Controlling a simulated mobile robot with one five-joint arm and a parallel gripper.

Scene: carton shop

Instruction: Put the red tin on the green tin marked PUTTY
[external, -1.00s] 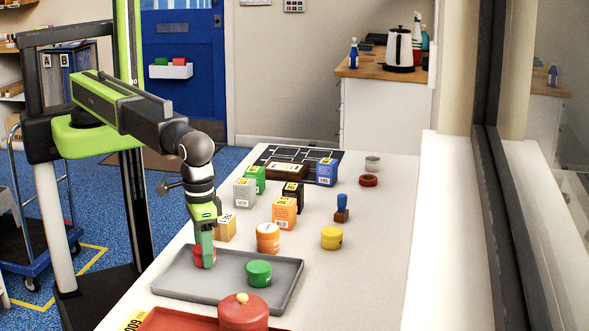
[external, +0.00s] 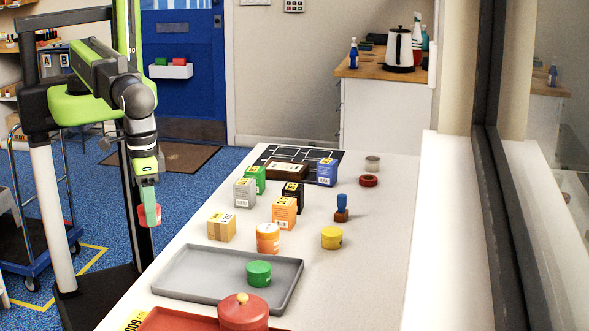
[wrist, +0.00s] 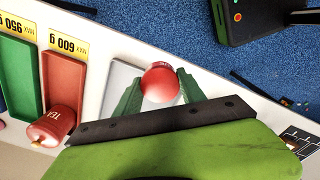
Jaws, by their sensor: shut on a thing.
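My gripper (external: 147,190) is shut on the red tin (external: 149,215) and holds it in the air, left of the table's edge and above the blue floor. In the wrist view the red tin (wrist: 160,84) sits between the two green fingers. The green tin (external: 259,273) stands upright on the grey tray (external: 190,283), toward the tray's right side, and its top is clear. No marking on it can be read. My gripper is up and to the left of it, well apart.
A red canister (external: 243,313) stands on a red tray (external: 170,320) in front of the grey tray. An orange tin (external: 268,238), a yellow tin (external: 332,238) and several small cartons stand behind the grey tray. The grey tray's left part is bare.

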